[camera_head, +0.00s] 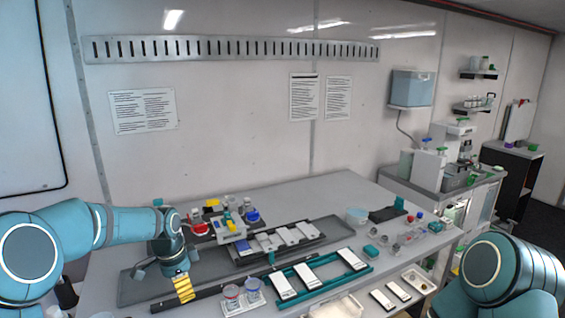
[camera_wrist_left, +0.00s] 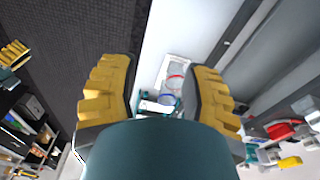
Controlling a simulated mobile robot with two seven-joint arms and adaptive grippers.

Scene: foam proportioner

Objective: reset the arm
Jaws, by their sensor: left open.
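My left gripper (camera_head: 184,287) hangs over the left front part of the table, with its yellow-padded fingers pointing down. In the left wrist view its two yellow fingers (camera_wrist_left: 160,90) stand wide apart with nothing held between them. Beyond them, two clear cups with a red and a blue rim (camera_wrist_left: 172,86) show on a white holder below. My right arm (camera_head: 505,275) shows at the lower right of the head view; its gripper is out of the picture.
The grey table (camera_head: 310,200) carries a foam device (camera_head: 230,222), the cups (camera_head: 243,293), a teal rack (camera_head: 318,277), white cards and small coloured parts. A blue bin (camera_head: 412,88) hangs on the wall. The table's back strip is clear.

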